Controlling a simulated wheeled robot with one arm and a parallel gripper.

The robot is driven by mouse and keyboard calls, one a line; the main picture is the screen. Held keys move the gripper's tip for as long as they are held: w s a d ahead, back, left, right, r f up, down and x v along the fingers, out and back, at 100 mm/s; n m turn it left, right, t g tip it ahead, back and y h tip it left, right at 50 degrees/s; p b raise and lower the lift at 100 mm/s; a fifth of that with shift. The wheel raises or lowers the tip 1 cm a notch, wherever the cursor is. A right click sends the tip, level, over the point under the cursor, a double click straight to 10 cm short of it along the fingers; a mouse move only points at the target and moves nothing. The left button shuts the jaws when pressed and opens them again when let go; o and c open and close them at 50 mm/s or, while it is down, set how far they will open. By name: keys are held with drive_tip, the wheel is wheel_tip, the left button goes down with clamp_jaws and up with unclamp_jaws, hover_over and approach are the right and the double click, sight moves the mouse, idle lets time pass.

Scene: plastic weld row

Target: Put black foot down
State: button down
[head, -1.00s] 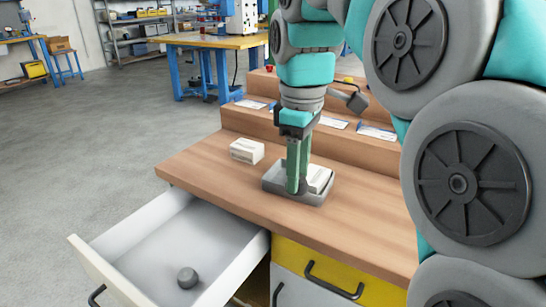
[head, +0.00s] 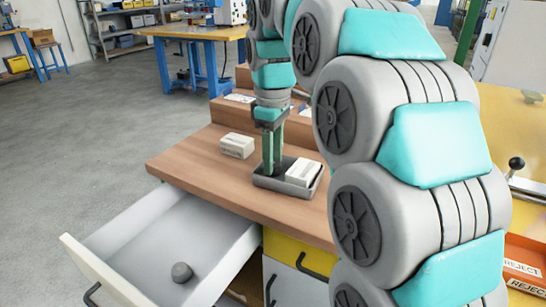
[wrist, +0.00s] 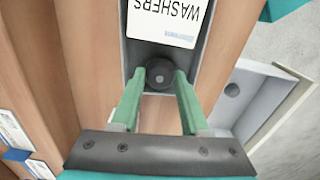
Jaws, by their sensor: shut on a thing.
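My gripper (head: 272,172) points down at the left part of a grey tray (head: 292,193) on the wooden bench top. In the wrist view my gripper (wrist: 160,80) is shut on a small round black foot (wrist: 160,74), between its green fingertips. The foot is over or in the tray end, beside a white box labelled WASHERS (wrist: 165,22). Whether the foot touches the tray floor cannot be told. The same white box (head: 303,171) shows in the head view, where the fingers hide the foot.
Another white box (head: 237,145) stands on the bench left of the tray. An open drawer (head: 150,243) sticks out at the front left, with a grey round piece (head: 182,272) inside. Stepped wooden shelves with labels rise behind.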

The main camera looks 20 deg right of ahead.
drive_tip(key=shift+f, duration=0.3)
drive_tip(key=shift+f, duration=0.1)
drive_tip(key=shift+c, duration=1.9)
unclamp_jaws()
drive_tip(key=shift+r, duration=0.2)
drive_tip(key=shift+r+p, duration=0.75)
drive_tip(key=shift+r, duration=2.95)
